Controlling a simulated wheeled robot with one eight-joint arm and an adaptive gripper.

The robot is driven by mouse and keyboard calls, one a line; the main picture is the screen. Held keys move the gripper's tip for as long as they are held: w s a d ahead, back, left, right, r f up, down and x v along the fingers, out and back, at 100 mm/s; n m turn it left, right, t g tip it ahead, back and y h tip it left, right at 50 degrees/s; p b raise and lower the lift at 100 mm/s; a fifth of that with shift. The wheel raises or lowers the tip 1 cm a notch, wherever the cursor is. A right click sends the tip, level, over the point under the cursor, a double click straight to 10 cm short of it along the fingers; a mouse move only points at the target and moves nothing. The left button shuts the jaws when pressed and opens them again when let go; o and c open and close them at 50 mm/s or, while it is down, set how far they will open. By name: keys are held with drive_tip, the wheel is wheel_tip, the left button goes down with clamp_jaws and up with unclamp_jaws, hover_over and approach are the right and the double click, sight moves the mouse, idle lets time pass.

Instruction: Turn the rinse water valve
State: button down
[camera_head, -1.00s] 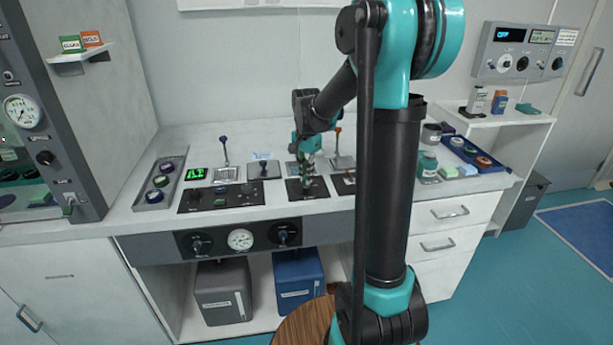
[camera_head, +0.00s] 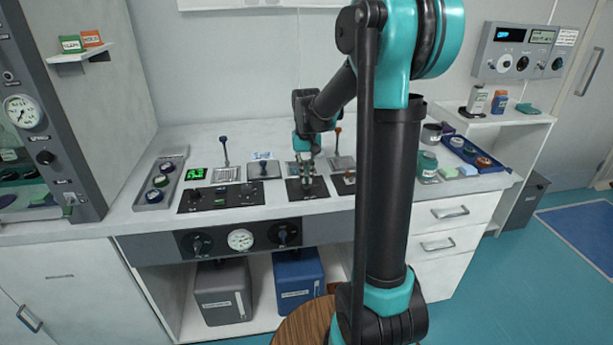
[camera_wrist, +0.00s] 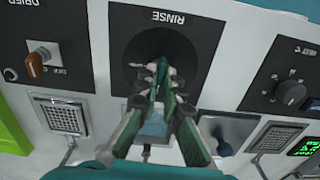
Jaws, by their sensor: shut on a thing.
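The rinse water valve (camera_wrist: 145,50) is a dark round control on a black panel marked RINSE (camera_wrist: 200,30), which reads upside down in the wrist view. In the head view the panel (camera_head: 320,189) lies on the bench top near the front edge. My gripper (camera_wrist: 163,72) is over the valve with its fingertips close together, shut on the valve's handle. The fingers hide most of the handle, so its exact angle cannot be told. In the head view my gripper (camera_head: 307,180) points down at the panel.
An orange drier knob (camera_wrist: 38,62) and a black temperature dial (camera_wrist: 290,92) flank the rinse panel. Upright levers, including a blue-topped one (camera_head: 224,140), stand behind. A tray of round items (camera_head: 150,196) lies left; jars (camera_head: 428,163) stand right. My arm hides part of the bench.

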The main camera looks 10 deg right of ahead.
drive_tip(key=shift+n, duration=0.5)
drive_tip(key=c, duration=1.7)
unclamp_jaws()
wheel_tip(320, 180, up, 12)
drive_tip(key=s+d+f+t, duration=0.1)
drive_tip(key=s+f, duration=0.5)
drive_tip(key=s, duration=0.1)
drive_tip(key=s+d+f+t, duration=0.1)
drive_tip(key=s+f, duration=0.6)
drive_tip(key=s, duration=0.1)
drive_tip(key=s+d+f+t, duration=0.2)
drive_tip(key=s+f, duration=0.5)
drive_tip(key=shift+s, duration=0.3)
